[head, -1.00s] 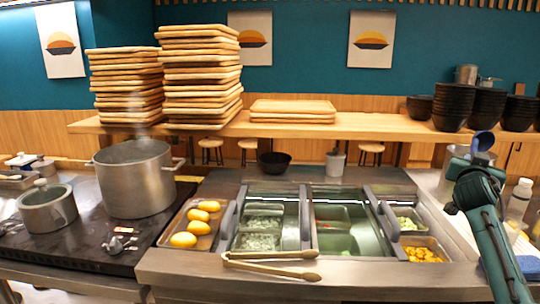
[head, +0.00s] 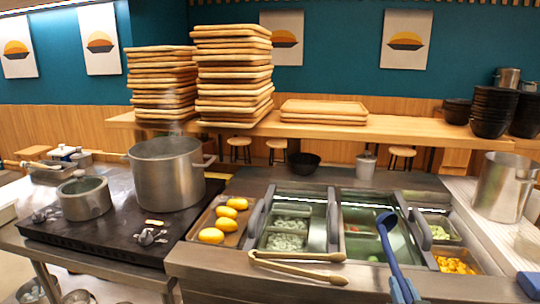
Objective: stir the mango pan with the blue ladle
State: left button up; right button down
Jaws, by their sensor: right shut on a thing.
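The blue ladle (head: 388,238) stands tilted in front of the middle wells of the counter, its bowl end uppermost in the picture. My right gripper (head: 404,291) shows only in part at the bottom edge, shut on the ladle's lower handle. The mango pan (head: 472,257), filled with orange cubes, sits at the right end of the counter wells, to the right of the ladle. The ladle appears apart from the mango pan; its exact height over the wells is hard to tell. My left gripper is not in view.
Wooden tongs (head: 297,267) lie across the counter's front edge. Whole yellow fruits rest in a tray (head: 200,229) on the left. A large steaming pot (head: 168,176) stands on the stove. A steel container (head: 502,187) stands at the right. A pan of green pieces (head: 441,229) lies behind the mango pan.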

jog(key=s+a+n+y, duration=0.2)
jog(key=s+a+y, duration=0.1)
jog(key=s+a, duration=0.55)
jog(key=shift+s+d+r+p, duration=0.15)
jog(key=shift+r+p, duration=0.5)
jog(key=shift+r, duration=0.1)
jog(key=shift+s+d+r+p, duration=0.1)
jog(key=shift+d+r+p, duration=0.1)
jog(key=shift+r+p, duration=0.45)
jog(key=shift+s+d+r+p, duration=0.15)
jog(key=shift+r+p, duration=0.45)
jog(key=shift+r, duration=0.2)
